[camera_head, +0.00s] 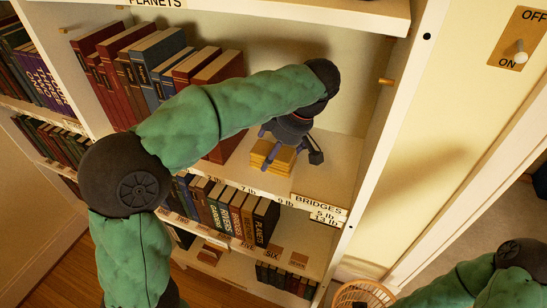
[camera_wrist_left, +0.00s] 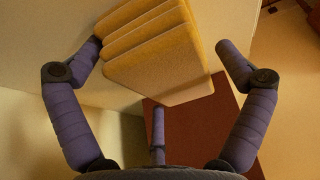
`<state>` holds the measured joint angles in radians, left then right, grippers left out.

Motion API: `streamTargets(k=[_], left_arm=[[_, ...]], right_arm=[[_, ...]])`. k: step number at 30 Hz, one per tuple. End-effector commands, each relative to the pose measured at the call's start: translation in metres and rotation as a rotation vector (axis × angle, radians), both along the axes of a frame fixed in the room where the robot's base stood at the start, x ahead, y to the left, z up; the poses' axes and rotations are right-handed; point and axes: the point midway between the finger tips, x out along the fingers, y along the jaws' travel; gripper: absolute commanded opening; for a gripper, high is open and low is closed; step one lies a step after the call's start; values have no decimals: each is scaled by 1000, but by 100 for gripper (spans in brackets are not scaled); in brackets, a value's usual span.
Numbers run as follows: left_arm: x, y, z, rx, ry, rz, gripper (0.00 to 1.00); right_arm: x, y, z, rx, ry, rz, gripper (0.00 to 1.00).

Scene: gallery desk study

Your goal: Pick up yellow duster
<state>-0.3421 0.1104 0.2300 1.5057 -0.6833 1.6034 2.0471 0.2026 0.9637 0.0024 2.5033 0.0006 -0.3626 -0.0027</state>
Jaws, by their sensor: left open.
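The yellow duster (camera_head: 268,158), a ribbed block of several layers, rests on the bookcase shelf to the right of a row of books. My left gripper (camera_head: 290,146) is just above it, with its fingers spread and partly covering it. In the left wrist view the duster (camera_wrist_left: 158,52) lies between the open fingers of my left gripper (camera_wrist_left: 160,62). The left finger is very close to the duster's edge; I cannot tell if it touches. The right finger stands clear of it. My right arm shows at the lower right, its gripper out of view.
Upright books (camera_head: 143,70) fill the shelf left of the duster. A shelf label (camera_head: 318,203) runs along its front edge, and more books (camera_head: 225,208) stand below. The bookcase's side wall is at right. A wicker basket (camera_head: 362,292) is at the bottom; a light switch (camera_head: 519,50) is upper right.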

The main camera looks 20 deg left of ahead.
Motion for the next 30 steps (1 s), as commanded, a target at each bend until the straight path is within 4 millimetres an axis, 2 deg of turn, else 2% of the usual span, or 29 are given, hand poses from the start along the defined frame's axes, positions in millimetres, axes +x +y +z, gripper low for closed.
streamTargets(k=[9,14,15,25,30], left_arm=[[0,0,-4,0,1,0,100],[0,0,-4,1,2,0,55],[0,0,-4,2,3,0,50],[-1,1,-6,5,9,0,50],[-2,1,2,5,10,1,50]], right_arm=[[0,0,-1,0,0,0,40],[0,0,-1,0,0,0,40],[0,0,-1,0,0,0,40],[0,0,-1,0,0,0,40],[0,0,3,0,0,0,40]])
